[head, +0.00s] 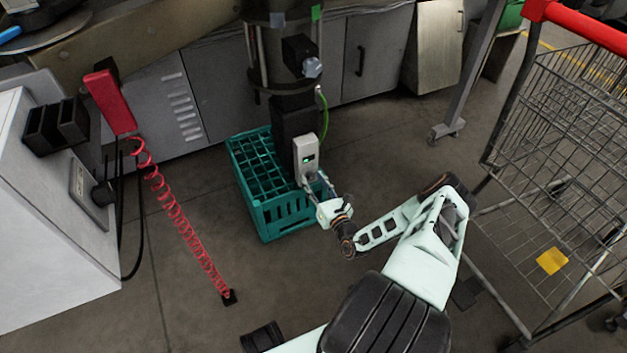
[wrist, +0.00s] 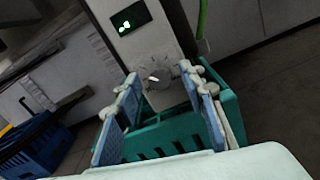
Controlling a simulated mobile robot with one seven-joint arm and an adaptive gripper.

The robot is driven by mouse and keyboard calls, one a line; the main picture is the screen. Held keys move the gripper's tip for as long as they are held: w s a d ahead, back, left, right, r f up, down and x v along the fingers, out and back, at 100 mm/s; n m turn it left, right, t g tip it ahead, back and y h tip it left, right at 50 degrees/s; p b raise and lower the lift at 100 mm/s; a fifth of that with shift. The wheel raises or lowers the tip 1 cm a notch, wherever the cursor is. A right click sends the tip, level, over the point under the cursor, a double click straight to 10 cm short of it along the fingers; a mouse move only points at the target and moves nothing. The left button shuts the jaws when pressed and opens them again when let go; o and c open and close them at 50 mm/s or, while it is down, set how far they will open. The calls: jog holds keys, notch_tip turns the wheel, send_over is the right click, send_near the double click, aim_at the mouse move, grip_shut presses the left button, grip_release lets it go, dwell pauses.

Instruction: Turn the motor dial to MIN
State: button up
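The grey motor control box (head: 308,150) hangs on the black motor column in the head view, with a small lit green display. In the wrist view, the box (wrist: 150,42) fills the upper middle, and its round grey dial (wrist: 157,79) sits below the display, with a small white mark near its centre. The dial's lettering is too small to read. My gripper (wrist: 159,75) is open; its two blue-padded fingers stand left and right of the dial, tips near the box face. I cannot tell whether they touch the dial. In the head view, my gripper (head: 311,181) is at the box's lower end.
A green crate (head: 283,215) stands on the floor under the box. A green cable (head: 323,110) runs beside the column. A red coiled hose (head: 180,220) hangs at left by a white cabinet (head: 40,230). A wire cart (head: 550,170) stands at right. A blue crate (wrist: 40,145) shows in the wrist view.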

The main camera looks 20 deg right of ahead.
jog(key=shift+c, duration=0.3)
grip_shut()
jog(key=n+p, duration=0.2)
jog(key=n, duration=0.1)
jog(key=shift+n, duration=0.4)
jog(key=shift+n+p, duration=1.2)
jog(key=shift+n, duration=1.4)
jog(key=shift+o, duration=0.3)
grip_release()
